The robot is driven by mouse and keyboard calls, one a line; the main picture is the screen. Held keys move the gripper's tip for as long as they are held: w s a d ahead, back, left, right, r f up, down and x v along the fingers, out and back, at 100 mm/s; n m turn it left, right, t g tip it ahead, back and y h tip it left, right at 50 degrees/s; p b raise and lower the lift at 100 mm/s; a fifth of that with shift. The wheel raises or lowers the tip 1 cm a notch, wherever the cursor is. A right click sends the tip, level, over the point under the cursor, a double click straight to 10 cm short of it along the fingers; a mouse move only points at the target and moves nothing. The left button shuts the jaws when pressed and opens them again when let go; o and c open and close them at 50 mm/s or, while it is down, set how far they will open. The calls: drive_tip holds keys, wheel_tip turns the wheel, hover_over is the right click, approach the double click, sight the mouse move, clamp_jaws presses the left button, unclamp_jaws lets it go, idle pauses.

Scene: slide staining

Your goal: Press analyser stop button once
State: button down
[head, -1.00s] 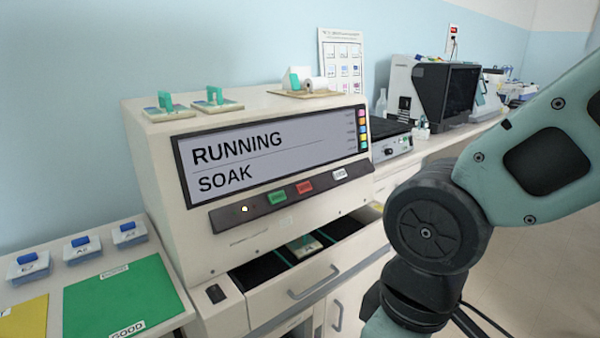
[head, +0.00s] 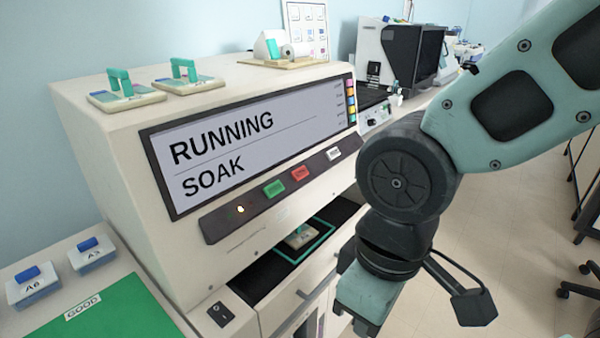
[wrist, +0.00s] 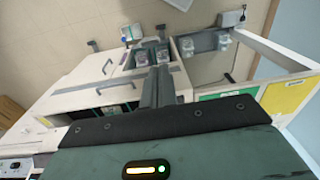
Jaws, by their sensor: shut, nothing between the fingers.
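The analyser (head: 110,150) is a cream cabinet whose screen (head: 235,145) reads RUNNING and SOAK. On the dark strip below the screen are a green button (head: 274,188), a red button (head: 299,173) and a white one (head: 334,154); their labels are too small to read. A small light (head: 240,209) glows at the strip's left end. My gripper (wrist: 158,72) shows in the wrist view, its fingers together and empty. It is apart from the buttons. Its fingertips are out of the head view, where my arm hangs right of the analyser.
Teal-handled carriers (head: 125,95) sit on the analyser's top. A green mat (head: 110,312) lies at lower left beside boxes (head: 32,288). Open floor (head: 510,240) is at right.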

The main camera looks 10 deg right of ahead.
drive_tip(key=w+a+n+t+y+p, duration=0.1)
drive_tip(key=w+a+n+t+p, duration=0.1)
drive_tip(key=w, duration=0.5)
drive_tip(key=w+a+n+t+y+p, duration=0.1)
drive_tip(key=w+a+n+p, duration=0.15)
drive_tip(key=w, duration=0.35)
drive_tip(key=n+t+y+p, duration=0.3)
drive_tip(key=n+t+p, duration=0.5)
approach(300, 173)
drive_tip(key=s+a+r, duration=0.4)
drive_tip(key=a, duration=0.2)
drive_tip(key=w+d+n+t+p, duration=0.3)
drive_tip(key=d+n+t+p, duration=0.1)
drive_tip(key=d+n, duration=0.3)
drive_tip(key=shift+w+d+f+t+p, duration=0.15)
drive_tip(key=shift+w+d+t+p, duration=0.2)
drive_tip(key=shift+t, duration=0.45)
drive_tip(key=shift+f, duration=0.1)
drive_tip(key=w+a+f+b, duration=0.3)
drive_tip(key=w+f+b, duration=0.2)
drive_tip(key=f, duration=0.1)
drive_tip(key=shift+a, duration=0.3)
